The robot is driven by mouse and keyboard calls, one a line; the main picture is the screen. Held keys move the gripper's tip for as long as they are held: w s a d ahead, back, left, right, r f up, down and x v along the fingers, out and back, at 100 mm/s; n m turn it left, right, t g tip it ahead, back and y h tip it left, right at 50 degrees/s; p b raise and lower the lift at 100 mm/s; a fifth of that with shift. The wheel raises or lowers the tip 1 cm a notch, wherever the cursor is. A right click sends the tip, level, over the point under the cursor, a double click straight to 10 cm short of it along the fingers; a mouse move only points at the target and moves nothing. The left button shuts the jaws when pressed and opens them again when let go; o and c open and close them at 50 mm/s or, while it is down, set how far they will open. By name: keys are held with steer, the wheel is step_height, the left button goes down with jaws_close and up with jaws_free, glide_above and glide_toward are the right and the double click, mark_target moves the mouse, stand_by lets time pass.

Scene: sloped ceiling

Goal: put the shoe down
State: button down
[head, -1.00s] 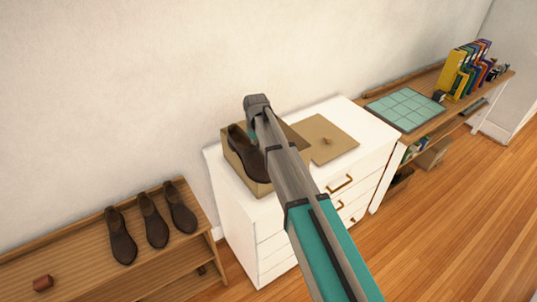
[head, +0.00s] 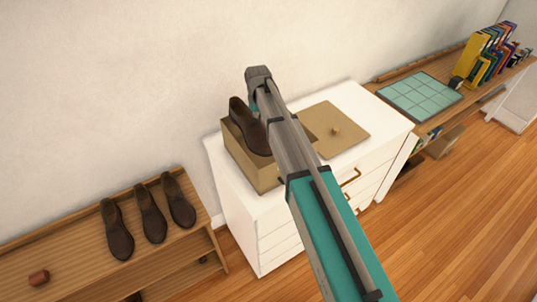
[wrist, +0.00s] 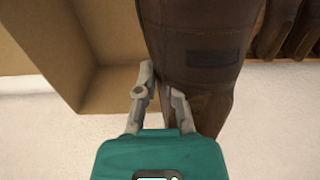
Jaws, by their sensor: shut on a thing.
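A dark brown shoe (head: 249,130) is held over an open cardboard box (head: 250,168) on the white dresser. It is tilted, toe toward the box's near side. My gripper shows in the wrist view (wrist: 161,88), shut at the shoe's edge; the shoe also fills the upper middle there (wrist: 205,55). In the head view my arm hides the fingers and part of the box. The box's inside shows at the left of the wrist view (wrist: 95,40). I cannot tell whether the shoe touches the box.
A cardboard lid (head: 328,130) lies on the dresser (head: 375,118) right of the box. A desk at right holds a teal grid mat (head: 420,97) and binders (head: 485,55).

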steer(key=shift+w+d, duration=0.2)
steer(key=shift+d, duration=0.2)
step_height(320, 180, down, 14)
steer(key=b, duration=1.4)
steer(key=shift+f, duration=0.1)
steer(key=shift+f, duration=0.1)
steer(key=shift+f+b, duration=1.85)
steer(key=shift+b, duration=0.2)
steer(key=shift+f, duration=0.15)
steer(key=c, duration=0.8)
jaws_free()
steer(key=shift+o, duration=0.2)
steer(key=shift+r, duration=0.2)
